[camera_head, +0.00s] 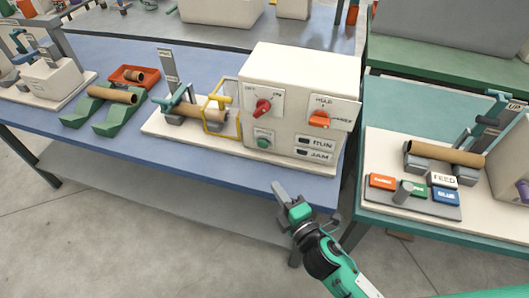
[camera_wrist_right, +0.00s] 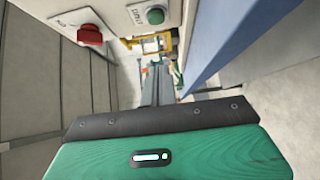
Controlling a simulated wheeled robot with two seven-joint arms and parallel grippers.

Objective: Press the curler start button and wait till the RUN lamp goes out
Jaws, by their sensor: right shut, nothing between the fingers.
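The curler (camera_head: 300,80) is a white box on a pale base on the blue bench. Its green start button (camera_head: 264,142) sits low on the left of the front face, below a red knob (camera_head: 263,107). The RUN lamp (camera_head: 317,143) is at the lower right and shows no clear glow. My right gripper (camera_head: 279,190) is shut and empty, in front of and below the button, apart from it. In the right wrist view the button (camera_wrist_right: 155,15) and red knob (camera_wrist_right: 90,35) show beyond the fingers (camera_wrist_right: 158,88). My left gripper is out of view.
An orange knob (camera_head: 320,119) and JAM lamp (camera_head: 315,156) are on the same face. Open floor lies in front.

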